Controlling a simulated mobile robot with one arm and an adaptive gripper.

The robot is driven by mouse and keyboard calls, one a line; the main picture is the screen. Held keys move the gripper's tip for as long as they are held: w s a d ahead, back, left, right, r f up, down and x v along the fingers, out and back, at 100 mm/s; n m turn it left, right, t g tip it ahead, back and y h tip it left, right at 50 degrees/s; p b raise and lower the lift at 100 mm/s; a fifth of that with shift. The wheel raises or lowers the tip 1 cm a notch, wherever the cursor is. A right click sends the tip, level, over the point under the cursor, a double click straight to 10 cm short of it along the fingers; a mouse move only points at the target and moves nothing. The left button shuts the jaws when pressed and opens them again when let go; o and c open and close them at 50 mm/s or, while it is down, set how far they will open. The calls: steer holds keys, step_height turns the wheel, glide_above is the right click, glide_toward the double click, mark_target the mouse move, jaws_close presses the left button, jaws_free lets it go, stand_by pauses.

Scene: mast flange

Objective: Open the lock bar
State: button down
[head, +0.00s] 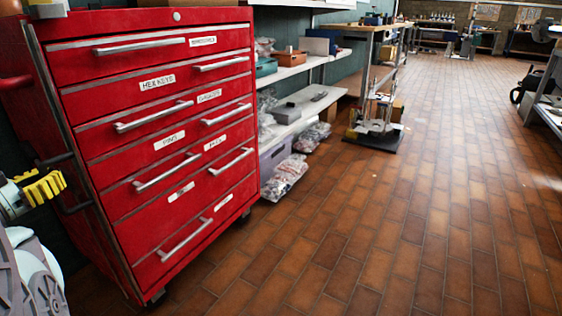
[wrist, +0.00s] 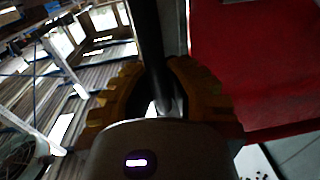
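A red tool cabinet (head: 160,135) stands at the left of the head view, with labelled drawers and grey bar handles. A narrow grey strip (head: 82,160) runs down its front left edge; I cannot tell whether this is the lock bar. My gripper (head: 60,184), with yellow toothed fingers, is right by this handle. In the wrist view, a long dark bar (wrist: 150,40) runs between the fingers of my gripper (wrist: 160,65). Whether they press on it is unclear. The red cabinet side (wrist: 250,65) is at the right.
Shelves (head: 300,68) with boxes and bags stand beyond the cabinet. A stand on a black base (head: 373,138) is on the floor further back. The brick-tiled floor (head: 400,220) in front and to the right is clear. A bench edge (head: 545,105) shows at far right.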

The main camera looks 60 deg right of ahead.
steer(key=shift+w+a, duration=0.1)
steer(key=shift+a, duration=0.15)
steer(key=c, duration=1.6)
jaws_free()
steer(key=o, duration=0.4)
steer(key=shift+s+a+f, duration=0.1)
steer(key=shift+s+a, duration=0.1)
steer(key=shift+a, duration=0.25)
steer(key=shift+o, duration=1.2)
steer(key=shift+d, duration=0.4)
steer(key=s+a, duration=0.1)
steer(key=a, duration=1.1)
steer(key=shift+s, duration=0.25)
